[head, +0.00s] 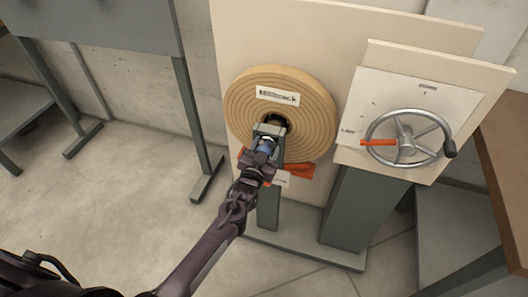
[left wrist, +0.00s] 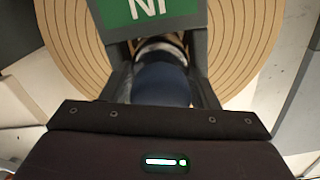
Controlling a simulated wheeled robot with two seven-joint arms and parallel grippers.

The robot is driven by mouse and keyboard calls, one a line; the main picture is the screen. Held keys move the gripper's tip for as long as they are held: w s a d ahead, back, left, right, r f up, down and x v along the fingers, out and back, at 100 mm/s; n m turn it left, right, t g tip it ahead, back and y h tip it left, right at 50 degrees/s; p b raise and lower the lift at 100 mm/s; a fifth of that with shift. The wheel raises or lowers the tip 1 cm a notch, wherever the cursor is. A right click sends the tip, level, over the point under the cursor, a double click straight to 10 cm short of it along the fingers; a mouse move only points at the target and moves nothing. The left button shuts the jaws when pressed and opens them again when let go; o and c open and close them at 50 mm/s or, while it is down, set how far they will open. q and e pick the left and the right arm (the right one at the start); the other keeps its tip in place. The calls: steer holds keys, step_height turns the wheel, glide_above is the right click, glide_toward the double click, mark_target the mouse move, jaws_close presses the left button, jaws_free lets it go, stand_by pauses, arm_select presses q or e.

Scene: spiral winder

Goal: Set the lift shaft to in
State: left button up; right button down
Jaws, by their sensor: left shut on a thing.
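A tan spiral disc (head: 305,112) with dark spiral lines and a label (head: 278,96) stands upright on a cream panel. At its middle is a dark hub (head: 275,122). My left gripper (head: 267,143) is in front of the hub, shut on a dark blue shaft (left wrist: 160,84) with a pale ring at its far end. In the left wrist view, a green sign (left wrist: 148,9) with white letters, seen upside down as "NI", sits just beyond the shaft. The gripper (left wrist: 160,90) hides part of the shaft and hub. My right gripper is out of view.
A spoked handwheel (head: 428,115) with an orange pointer (head: 378,142) is on a dial board (head: 385,95) to the right. Orange parts (head: 300,170) show below the disc. A grey table (head: 90,25) stands at left and a brown bench (head: 505,160) at right. The floor at left is clear.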

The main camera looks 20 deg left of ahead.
arm_select(q)
steer(key=shift+w+r, duration=0.1)
steer(key=shift+r, duration=0.1)
steer(key=o, duration=1.1)
steer(key=shift+f, duration=0.15)
steer(key=shift+s, duration=1.6)
steer(key=s, duration=0.4)
steer(key=shift+s+a+p, duration=0.1)
steer(key=shift+s+p, duration=0.2)
steer(key=shift+p, duration=0.1)
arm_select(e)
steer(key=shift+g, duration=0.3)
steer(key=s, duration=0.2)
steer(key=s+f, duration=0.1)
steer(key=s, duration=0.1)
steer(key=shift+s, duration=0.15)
